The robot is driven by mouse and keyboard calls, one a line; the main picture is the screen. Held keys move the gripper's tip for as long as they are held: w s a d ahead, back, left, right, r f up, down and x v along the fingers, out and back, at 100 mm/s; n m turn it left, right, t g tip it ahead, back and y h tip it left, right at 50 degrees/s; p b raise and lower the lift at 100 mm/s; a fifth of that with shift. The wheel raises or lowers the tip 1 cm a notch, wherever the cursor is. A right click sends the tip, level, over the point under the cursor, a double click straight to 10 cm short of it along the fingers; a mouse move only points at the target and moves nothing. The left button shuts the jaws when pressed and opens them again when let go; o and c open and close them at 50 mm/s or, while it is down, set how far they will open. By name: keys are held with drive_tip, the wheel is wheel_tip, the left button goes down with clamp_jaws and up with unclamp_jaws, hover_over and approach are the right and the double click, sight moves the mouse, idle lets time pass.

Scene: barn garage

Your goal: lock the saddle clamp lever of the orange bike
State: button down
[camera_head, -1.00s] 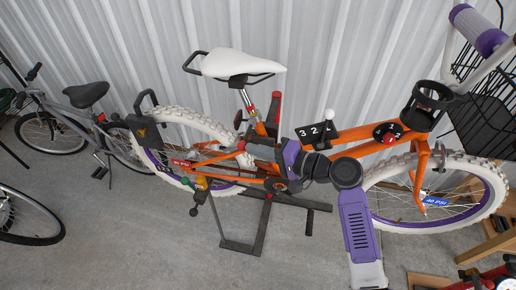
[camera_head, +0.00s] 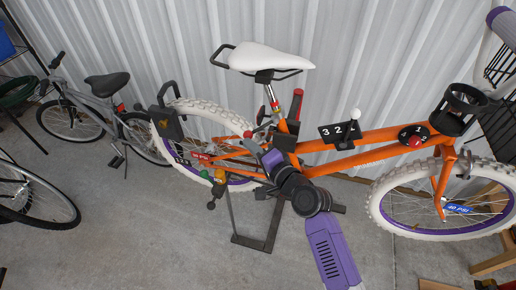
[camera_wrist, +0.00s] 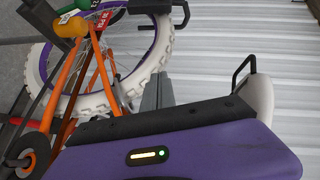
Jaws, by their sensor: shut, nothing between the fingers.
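The orange bike (camera_head: 365,153) stands upright with a white saddle (camera_head: 270,58) on a silver seat post (camera_head: 272,97). A long red lever (camera_head: 296,105) stands steeply beside the seat post, near the frame's top. A smaller red part shows at the post's foot; I cannot tell which is the saddle clamp lever. My gripper (camera_head: 257,138) is low behind the seat post, its tips partly lost among dark parts. In the wrist view my grey fingers (camera_wrist: 157,93) are together and empty, with the saddle (camera_wrist: 260,100) to their right. The clamp is not clear there.
A rear wheel (camera_head: 205,120) with white tyre is close left of my gripper. A dark stand (camera_head: 258,242) is under the bike. A number dial with white-knobbed lever (camera_head: 340,132) is on the top tube. A grey bike (camera_head: 100,115) stands left. Corrugated wall is close behind.

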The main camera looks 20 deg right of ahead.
drive_tip(key=shift+m+t+h, duration=0.4)
drive_tip(key=shift+m+h, duration=0.1)
drive_tip(key=shift+h, duration=0.4)
drive_tip(key=shift+f+b+x, duration=0.2)
drive_tip(key=shift+x, duration=2)
drive_tip(key=shift+f+b+x, duration=0.2)
drive_tip(key=shift+f+x, duration=0.05)
drive_tip(key=shift+x, duration=1.95)
drive_tip(key=shift+w+d, duration=0.1)
drive_tip(key=shift+d, duration=0.15)
